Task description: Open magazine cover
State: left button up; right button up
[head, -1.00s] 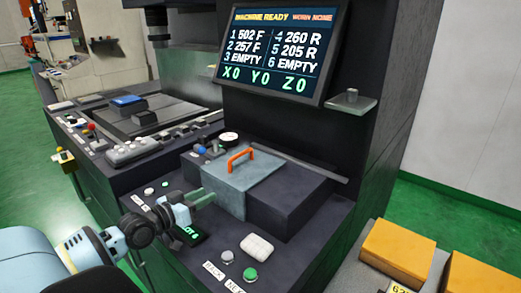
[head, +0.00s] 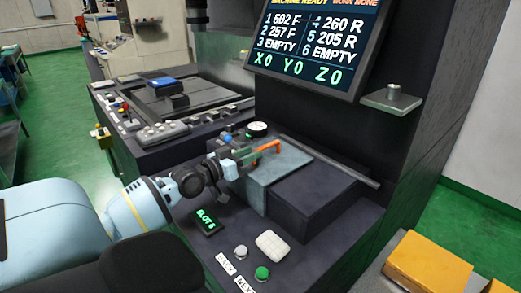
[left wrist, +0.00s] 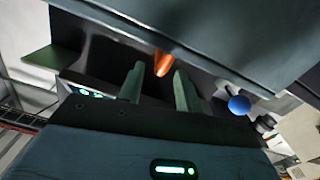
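The magazine cover (head: 280,166) is a flat grey-blue lid on the dark block of the machine, and it lies closed. Its orange handle (head: 264,150) stands up at the lid's left side. My left gripper (head: 250,156) is at the handle, partly covering it in the head view. In the left wrist view, its two green-grey fingers (left wrist: 157,75) are apart, and the orange handle (left wrist: 162,63) shows between their tips. I cannot tell whether they touch it. My right gripper is not in view.
A screen (head: 318,40) reading "MACHINE READY" hangs above the block, with a small shelf (head: 391,101) to its right. A "SLOT 6" display (head: 207,222), a white pad (head: 272,245) and a green button (head: 262,272) are in front. Orange boxes (head: 428,265) stand at lower right.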

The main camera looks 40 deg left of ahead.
aim_at(261, 149)
pick_arm(q)
jog(key=shift+w+d, duration=0.15)
jog(key=shift+w, duration=1)
jog(key=shift+w+d, duration=0.1)
jog(key=shift+w, duration=1.05)
jog(key=shift+c, duration=0.4)
grip_shut()
